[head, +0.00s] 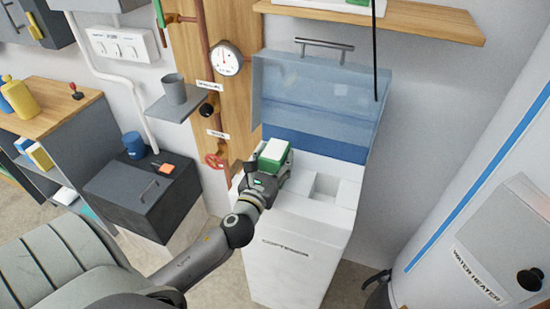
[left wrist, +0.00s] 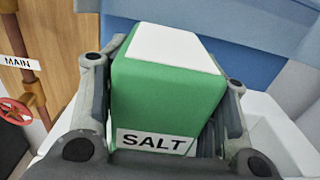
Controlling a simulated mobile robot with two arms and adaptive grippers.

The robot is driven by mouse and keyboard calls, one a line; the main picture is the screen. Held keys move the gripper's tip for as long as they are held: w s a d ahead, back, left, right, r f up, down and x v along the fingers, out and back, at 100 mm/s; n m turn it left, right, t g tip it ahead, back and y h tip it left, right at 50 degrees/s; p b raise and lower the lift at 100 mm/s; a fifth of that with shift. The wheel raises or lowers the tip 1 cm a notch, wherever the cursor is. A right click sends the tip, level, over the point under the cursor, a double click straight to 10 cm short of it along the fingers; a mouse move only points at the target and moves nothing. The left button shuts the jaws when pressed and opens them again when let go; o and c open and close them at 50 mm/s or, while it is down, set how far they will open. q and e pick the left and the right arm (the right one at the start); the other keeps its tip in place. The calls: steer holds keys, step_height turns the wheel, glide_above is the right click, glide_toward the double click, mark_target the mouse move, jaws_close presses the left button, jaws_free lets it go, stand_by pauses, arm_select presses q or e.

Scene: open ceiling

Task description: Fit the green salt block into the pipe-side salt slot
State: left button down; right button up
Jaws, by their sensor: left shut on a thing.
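My left gripper (head: 268,172) is shut on the green salt block (head: 273,156), which has a white top and a SALT label. In the left wrist view the block (left wrist: 165,85) stands between the two fingers (left wrist: 167,125). The white softener cabinet (head: 300,245) is below, with its clear blue lid (head: 320,95) raised. The block is over the left, pipe-side part of the cabinet top. An open slot (head: 326,186) shows to the right of the gripper. The pipe-side slot is hidden behind the gripper and block. My right gripper is not in view.
Copper pipes with a gauge (head: 226,58) and a red valve wheel (head: 214,160) are close to the left of the cabinet. A small shelf with a grey cup (head: 174,89) juts out at left. The water heater (head: 490,245) stands at right.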

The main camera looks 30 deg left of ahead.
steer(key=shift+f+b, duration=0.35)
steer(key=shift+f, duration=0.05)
